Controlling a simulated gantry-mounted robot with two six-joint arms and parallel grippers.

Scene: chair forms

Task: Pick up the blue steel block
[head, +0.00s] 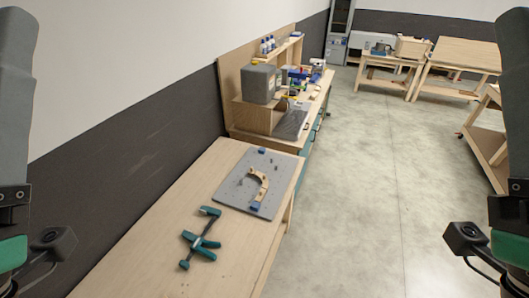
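A grey metal plate (231,190) with holes lies on the wooden bench (178,207) left of centre. A small blue block (262,151) sits at the plate's far edge. Another small blue piece (256,206) is at its near edge, at the end of a curved wooden part (258,185). I cannot tell which of the two is steel. My two arms show at the left and right picture edges, far from the plate. Neither gripper's fingers are in the frame.
A teal and black clamp (201,243) lies on the bench in front of the plate. A second bench beyond holds a grey box (259,84), bottles (267,45) and tools. Open concrete floor (370,190) lies to the right, with more wooden tables (388,65) at the back.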

